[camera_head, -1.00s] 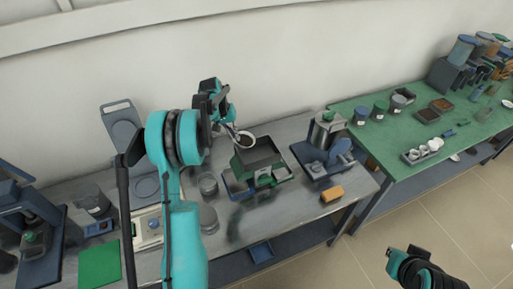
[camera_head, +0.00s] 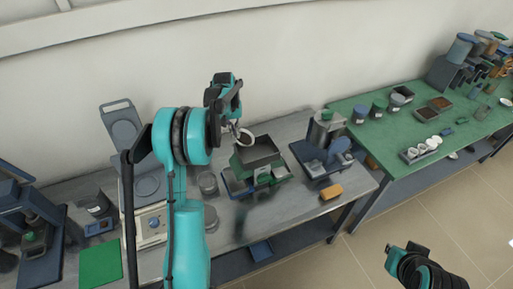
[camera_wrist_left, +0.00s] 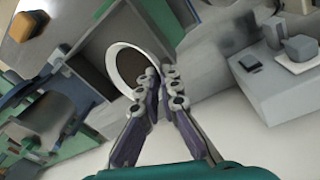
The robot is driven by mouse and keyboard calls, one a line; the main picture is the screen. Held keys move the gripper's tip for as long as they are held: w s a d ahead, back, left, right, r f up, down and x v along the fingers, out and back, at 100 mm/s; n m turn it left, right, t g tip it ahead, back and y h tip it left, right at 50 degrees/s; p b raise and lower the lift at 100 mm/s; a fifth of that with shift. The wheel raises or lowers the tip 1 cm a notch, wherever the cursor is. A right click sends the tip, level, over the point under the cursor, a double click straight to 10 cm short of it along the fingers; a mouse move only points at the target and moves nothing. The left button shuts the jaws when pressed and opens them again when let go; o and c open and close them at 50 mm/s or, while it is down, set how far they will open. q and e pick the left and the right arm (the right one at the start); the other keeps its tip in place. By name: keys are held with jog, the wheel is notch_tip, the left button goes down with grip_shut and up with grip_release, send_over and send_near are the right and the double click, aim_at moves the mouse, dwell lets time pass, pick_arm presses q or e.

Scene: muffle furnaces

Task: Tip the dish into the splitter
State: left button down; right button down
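My left gripper (camera_head: 236,126) is shut on the rim of a small white dish (camera_head: 248,140), just above the back left of the splitter (camera_head: 258,172), a green open-topped hopper with blue pans at its base. In the left wrist view, the fingertips (camera_wrist_left: 162,75) pinch the rim of the dish (camera_wrist_left: 112,62). I cannot tell whether material is leaving the dish. My right gripper (camera_head: 405,252) is over the floor at the lower right; its fingers are unclear.
Round metal tins (camera_head: 208,183) stand left of the splitter, and a balance (camera_head: 151,224) farther left. A grey-blue device with a metal cylinder (camera_head: 325,130) and an orange block (camera_head: 331,192) are to its right. A green-topped table (camera_head: 385,150) adjoins.

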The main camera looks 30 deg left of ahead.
pick_arm(q)
jog(key=shift+w+d+r+y, duration=0.15)
jog(key=shift+d+r+y, duration=0.2)
jog(key=shift+y, duration=0.25)
jog(key=shift+a, duration=0.1)
jog(key=shift+w+d+r+g+y, duration=0.2)
jog(key=shift+d+r+g+y, duration=0.2)
jog(key=shift+r+g+y, duration=0.25)
jog(key=shift+f, duration=0.1)
jog(key=shift+a, duration=0.1)
jog(key=shift+w+d+r+g+y, duration=0.3)
jog(key=shift+d+y, duration=0.2)
jog(key=shift+y, duration=0.25)
jog(key=shift+s+r, duration=0.1)
jog(key=shift+s, duration=0.05)
jog(key=shift+a, duration=0.1)
